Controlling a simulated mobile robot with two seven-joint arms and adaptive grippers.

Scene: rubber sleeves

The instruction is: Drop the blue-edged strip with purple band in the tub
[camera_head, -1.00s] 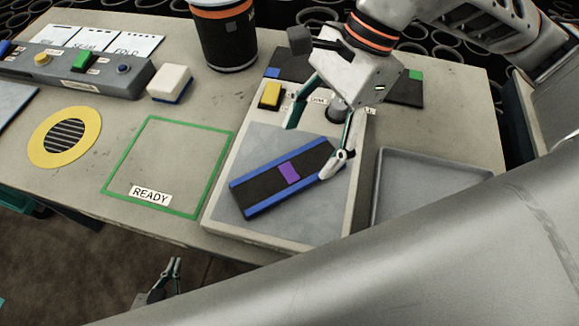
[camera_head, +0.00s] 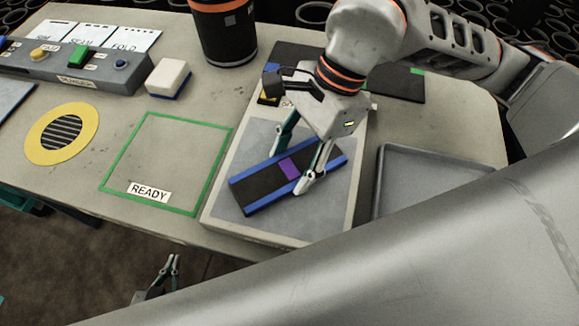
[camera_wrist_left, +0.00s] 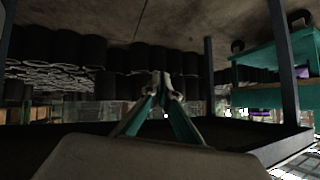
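The blue-edged strip (camera_head: 258,192) is dark, with blue long edges and a purple band across its middle. It lies slanted on the grey plate of a pale board (camera_head: 232,219). My right gripper (camera_head: 287,172) is over it with its fingers apart, one at the far edge and one at the near edge, beside the purple band. Whether the fingers touch the strip I cannot tell. A dark round tub (camera_head: 228,40) with an orange band stands at the back. My left gripper (camera_head: 174,257) is below the table's front edge, empty; its tips meet in the left wrist view (camera_wrist_left: 160,78).
A green-framed READY square (camera_head: 165,160) is empty left of the board. A shallow grey tray (camera_head: 383,185) lies to the right, partly hidden by my arm. A white block (camera_head: 168,76), a yellow ring (camera_head: 42,145) and a button panel (camera_head: 75,70) are at left.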

